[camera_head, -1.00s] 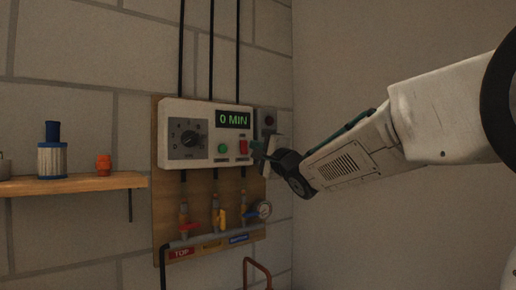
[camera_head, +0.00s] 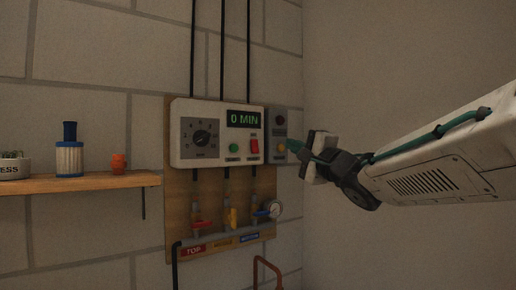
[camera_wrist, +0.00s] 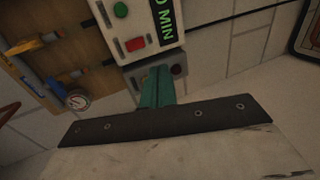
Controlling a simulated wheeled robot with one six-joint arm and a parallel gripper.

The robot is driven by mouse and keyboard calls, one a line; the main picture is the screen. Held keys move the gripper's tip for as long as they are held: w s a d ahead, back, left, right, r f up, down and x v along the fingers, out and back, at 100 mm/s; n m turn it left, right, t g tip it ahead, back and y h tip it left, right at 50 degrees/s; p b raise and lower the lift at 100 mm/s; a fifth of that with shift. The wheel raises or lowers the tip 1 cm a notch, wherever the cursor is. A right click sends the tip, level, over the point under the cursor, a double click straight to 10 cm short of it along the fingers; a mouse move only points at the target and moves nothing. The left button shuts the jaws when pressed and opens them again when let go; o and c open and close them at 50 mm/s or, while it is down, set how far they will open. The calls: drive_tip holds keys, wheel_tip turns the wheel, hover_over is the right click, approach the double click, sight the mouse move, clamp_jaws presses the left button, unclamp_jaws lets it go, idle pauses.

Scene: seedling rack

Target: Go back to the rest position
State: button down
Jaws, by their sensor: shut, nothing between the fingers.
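My gripper (camera_head: 294,146) is at the right of the control box in the head view, with its fingertips near the small grey box (camera_head: 281,122). I cannot tell the exact gap to it. In the wrist view, the teal fingers (camera_wrist: 157,84) are together with nothing between them. My arm reaches in from the right. The white control box (camera_head: 215,134) carries a dial (camera_head: 200,138), a display reading 0 MIN (camera_head: 243,119), a green button (camera_head: 234,147) and a red switch (camera_head: 254,147).
Below the box, several valves (camera_head: 233,218) and a gauge (camera_head: 276,209) sit on a wooden board (camera_head: 180,205). A wooden shelf (camera_head: 100,181) at left holds a blue-capped filter (camera_head: 69,158) and an orange piece (camera_head: 119,162). The wall at right looks bare.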

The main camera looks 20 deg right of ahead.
drive_tip(key=s+d+f+n+g+h, duration=0.2)
drive_tip(key=d+f+g+h, duration=0.25)
drive_tip(key=f, duration=0.45)
drive_tip(key=s+d+f+n+g+h, duration=0.25)
drive_tip(key=d+f+g+h, duration=0.2)
drive_tip(key=f, duration=0.45)
drive_tip(key=s+a+f+n+g+y, duration=0.1)
drive_tip(key=s+a+f+n+g, duration=0.2)
drive_tip(key=s+a+f, duration=0.2)
drive_tip(key=s+a+f+n+g+y, duration=0.1)
drive_tip(key=s+a+f+n+g, duration=0.3)
drive_tip(key=s, duration=0.7)
drive_tip(key=s+a+f+n+g+y, duration=0.2)
drive_tip(key=s+a+f+n+g, duration=0.1)
drive_tip(key=s, duration=0.6)
wheel_tip(320, 180, down, 3)
drive_tip(key=a+n, duration=0.1)
drive_tip(key=a, duration=0.1)
drive_tip(key=shift+a+r+g, duration=0.2)
drive_tip(key=shift+a+g, duration=0.1)
drive_tip(key=shift+g, duration=0.1)
